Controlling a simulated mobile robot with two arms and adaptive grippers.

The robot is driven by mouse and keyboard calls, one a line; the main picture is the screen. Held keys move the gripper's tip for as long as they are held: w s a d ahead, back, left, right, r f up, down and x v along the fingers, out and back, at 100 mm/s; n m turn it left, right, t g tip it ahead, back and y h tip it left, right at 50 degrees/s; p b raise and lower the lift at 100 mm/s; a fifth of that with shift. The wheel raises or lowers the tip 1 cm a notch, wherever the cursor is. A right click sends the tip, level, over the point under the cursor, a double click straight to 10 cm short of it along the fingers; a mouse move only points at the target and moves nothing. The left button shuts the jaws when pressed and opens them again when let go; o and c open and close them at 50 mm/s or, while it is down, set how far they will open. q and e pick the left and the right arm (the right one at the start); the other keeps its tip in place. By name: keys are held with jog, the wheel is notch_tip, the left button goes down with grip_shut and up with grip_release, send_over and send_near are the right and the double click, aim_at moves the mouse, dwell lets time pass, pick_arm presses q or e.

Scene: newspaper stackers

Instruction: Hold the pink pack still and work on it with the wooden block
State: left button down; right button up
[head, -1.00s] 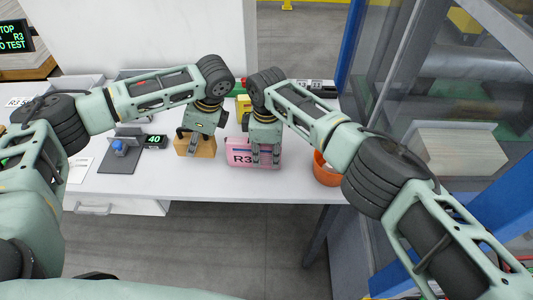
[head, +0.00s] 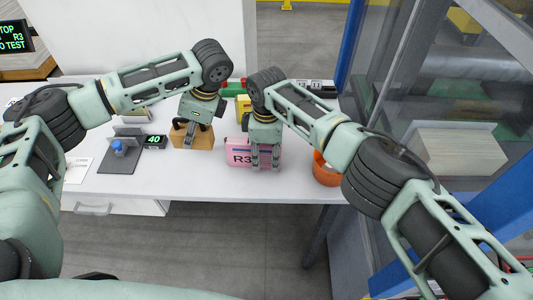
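The pink pack (head: 236,157), marked R3, stands on the white table near its front edge. My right gripper (head: 265,162) comes down over it, with two fingers lying along its front face. The back of the pack, and any finger behind it, is hidden. The wooden block (head: 203,140) is to the left of the pack, with a narrow gap between them. My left gripper (head: 187,134) is shut on the block, with a finger across its front. Whether the block touches the table is hard to tell.
A stand with a blue object (head: 118,149) and a display reading 40 (head: 155,142) are to the left. A yellow item (head: 243,103) and a green one (head: 233,88) are behind. The front table strip is clear.

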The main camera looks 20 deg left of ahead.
jog(key=shift+r, duration=0.1)
notch_tip(320, 180, up, 12)
jog(key=shift+f, duration=0.1)
dwell(0.5)
dwell(0.4)
